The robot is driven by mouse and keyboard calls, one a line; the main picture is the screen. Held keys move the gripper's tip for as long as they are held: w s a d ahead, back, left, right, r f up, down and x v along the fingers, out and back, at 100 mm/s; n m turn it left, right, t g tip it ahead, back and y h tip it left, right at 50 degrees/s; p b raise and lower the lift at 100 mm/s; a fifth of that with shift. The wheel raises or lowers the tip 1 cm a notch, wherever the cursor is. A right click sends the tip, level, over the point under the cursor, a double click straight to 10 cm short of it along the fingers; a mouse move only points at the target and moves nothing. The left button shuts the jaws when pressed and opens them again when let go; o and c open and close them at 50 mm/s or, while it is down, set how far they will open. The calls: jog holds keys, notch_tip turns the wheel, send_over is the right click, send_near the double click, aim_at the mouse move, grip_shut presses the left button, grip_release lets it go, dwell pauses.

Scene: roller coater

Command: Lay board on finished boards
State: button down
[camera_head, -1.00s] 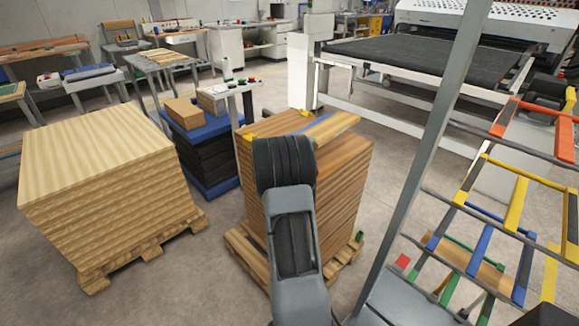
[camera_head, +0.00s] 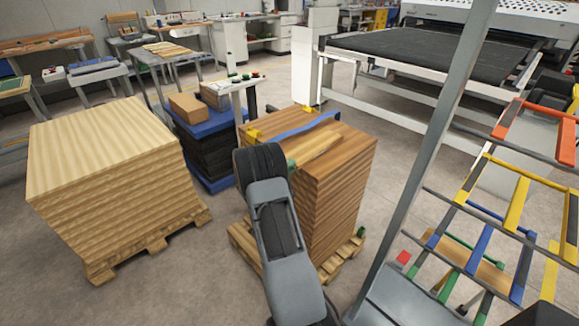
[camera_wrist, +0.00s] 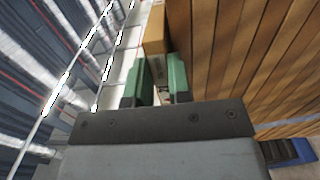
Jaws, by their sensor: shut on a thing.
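The finished boards (camera_head: 338,203) form a tall brown stack on a pallet at the centre of the head view; their layered side (camera_wrist: 245,60) fills the right of the wrist view. My gripper (camera_wrist: 158,82) is shut on a narrow light-brown board (camera_head: 318,149), which shows between the green fingers in the wrist view (camera_wrist: 155,35). In the head view the board lies across the top of the stack, pointing up and right. I cannot tell whether it touches the top. My wrist hides the stack's left side and most of the gripper.
A pale board stack (camera_head: 105,190) stands left on a pallet. A coloured rack (camera_head: 500,220) and grey post (camera_head: 430,150) stand right. A conveyor machine (camera_head: 420,60) is behind.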

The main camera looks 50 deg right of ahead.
jog(key=c, duration=1.1)
grip_release()
jog(key=shift+o, duration=0.2)
jog(key=shift+a, duration=0.1)
